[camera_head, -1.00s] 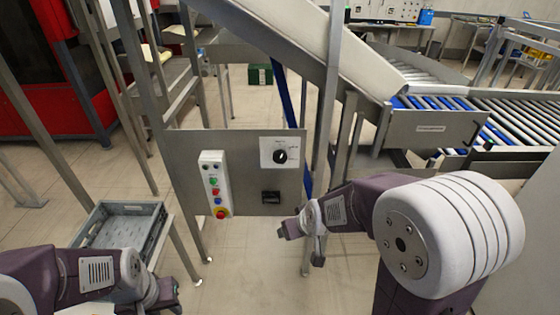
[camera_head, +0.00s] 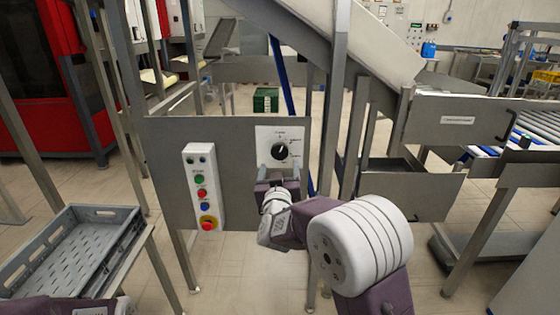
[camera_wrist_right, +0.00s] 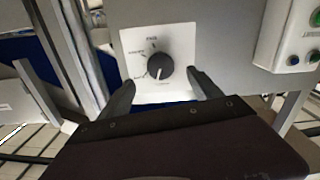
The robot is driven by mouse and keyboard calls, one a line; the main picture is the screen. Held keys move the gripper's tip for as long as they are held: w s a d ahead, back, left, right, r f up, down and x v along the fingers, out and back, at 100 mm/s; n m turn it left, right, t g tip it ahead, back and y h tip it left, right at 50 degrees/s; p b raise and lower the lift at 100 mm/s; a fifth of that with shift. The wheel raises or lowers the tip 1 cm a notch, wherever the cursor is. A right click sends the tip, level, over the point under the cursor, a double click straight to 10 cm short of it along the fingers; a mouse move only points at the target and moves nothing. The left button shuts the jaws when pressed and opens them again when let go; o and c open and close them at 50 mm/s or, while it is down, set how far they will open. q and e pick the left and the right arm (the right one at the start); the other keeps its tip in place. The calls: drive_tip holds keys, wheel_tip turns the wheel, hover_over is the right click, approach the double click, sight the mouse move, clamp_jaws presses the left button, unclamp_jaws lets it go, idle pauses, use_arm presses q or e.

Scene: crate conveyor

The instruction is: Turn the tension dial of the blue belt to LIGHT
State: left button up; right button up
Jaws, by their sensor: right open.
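The tension dial is a round black knob (camera_head: 280,151) on a white plate (camera_head: 263,135) at the right of a grey panel (camera_head: 240,135). In the right wrist view the knob (camera_wrist_right: 159,66) shows a pale pointer line toward the picture's bottom; the labels around it are too small to read surely. My right gripper (camera_head: 278,171) is open just below the knob in the head view. In the wrist view its two dark fingers (camera_wrist_right: 163,88) are spread on either side of the knob's near edge, apart from it. Only part of my left arm shows at the bottom left; its gripper is out of view.
A white button box (camera_head: 204,185) with several coloured buttons and a red stop knob sits left on the same panel. A grey crate (camera_head: 75,245) stands at the lower left. Steel posts and a chute (camera_head: 385,60) rise right of the panel. Blue rollers (camera_head: 530,140) show at far right.

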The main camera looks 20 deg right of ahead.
sight(279, 154)
drive_tip(key=x, duration=0.8)
drive_tip(key=shift+b, duration=0.35)
drive_tip(key=c, duration=1.4)
drive_tip(key=shift+o, duration=0.2)
drive_tip(key=shift+f, duration=0.1)
use_arm(q)
drive_tip(key=shift+f, duration=0.15)
use_arm(e)
drive_tip(key=shift+m, duration=0.3)
drive_tip(key=m+b, duration=0.1)
drive_tip(key=m, duration=0.2)
drive_tip(key=shift+a+f+b, duration=0.1)
drive_tip(key=shift+b, duration=0.3)
use_arm(q)
drive_tip(key=shift+f+b, duration=0.85)
drive_tip(key=shift+f, duration=0.75)
use_arm(e)
drive_tip(key=shift+m, duration=2.1)
drive_tip(key=o, duration=1.4)
drive_tip(key=shift+c, duration=0.2)
